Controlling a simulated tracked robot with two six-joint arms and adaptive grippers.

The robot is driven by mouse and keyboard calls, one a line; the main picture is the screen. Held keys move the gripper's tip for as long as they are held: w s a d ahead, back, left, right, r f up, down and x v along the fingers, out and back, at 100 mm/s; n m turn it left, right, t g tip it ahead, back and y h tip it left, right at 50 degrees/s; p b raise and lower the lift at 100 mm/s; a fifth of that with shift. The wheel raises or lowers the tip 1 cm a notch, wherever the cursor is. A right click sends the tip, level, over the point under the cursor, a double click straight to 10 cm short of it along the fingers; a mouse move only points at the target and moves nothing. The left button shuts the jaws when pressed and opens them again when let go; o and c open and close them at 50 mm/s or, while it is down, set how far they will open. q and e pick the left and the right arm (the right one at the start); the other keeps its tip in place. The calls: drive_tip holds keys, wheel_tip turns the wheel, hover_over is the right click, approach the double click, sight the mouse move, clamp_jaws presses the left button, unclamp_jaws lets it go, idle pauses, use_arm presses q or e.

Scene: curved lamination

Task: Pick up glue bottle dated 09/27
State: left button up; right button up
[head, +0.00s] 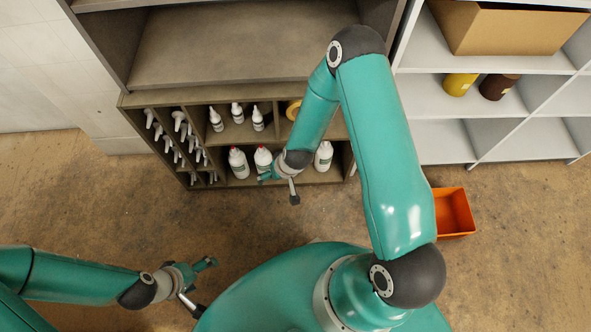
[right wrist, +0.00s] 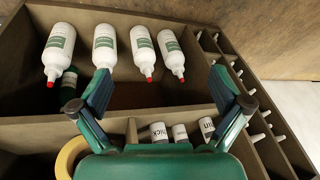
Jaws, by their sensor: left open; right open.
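Several white glue bottles with red tips stand in the lower shelf compartment; one (head: 238,162) shows at its left and another (head: 323,156) at its right in the head view. They also show as a row in the right wrist view, including a bottle (right wrist: 104,45) with a green label. No date is legible. My right gripper (head: 279,188) is open and empty in front of this compartment. Its spread fingers (right wrist: 160,90) point toward the bottles, apart from them. My arm hides part of the row. My left gripper (head: 205,286) is open and empty, low over the floor.
Small white bottles (head: 237,112) and a yellow roll (head: 293,109) occupy the upper compartment. Narrow slots with white nozzles (head: 179,121) are at left. A small dark green bottle (right wrist: 69,84) lies near the row. An orange bin (head: 453,211) stands on the floor at right.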

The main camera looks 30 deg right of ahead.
drive_tip(key=w+d+f+h+b, duration=0.1)
drive_tip(key=w+d+f+b, duration=0.3)
drive_tip(key=d+f+b, duration=0.1)
drive_tip(key=w+d+f+t+h+b, duration=0.1)
drive_tip(key=w+d+f+b, duration=0.3)
drive_tip(key=f, duration=0.4)
drive_tip(key=w+d+f+m+t+h+b, duration=0.1)
drive_tip(key=w+d+f+b, duration=0.3)
drive_tip(key=d+f+b, duration=0.1)
drive_tip(key=shift+d+f+h+b, duration=0.3)
drive_tip(key=shift+d+f+b, duration=0.15)
drive_tip(key=shift+f, duration=0.2)
use_arm(q)
wheel_tip(320, 180, down, 21)
drive_tip(key=b, duration=0.3)
use_arm(e)
drive_tip(key=x, duration=0.5)
drive_tip(key=shift+w+f, duration=0.15)
drive_tip(key=shift+f, duration=0.25)
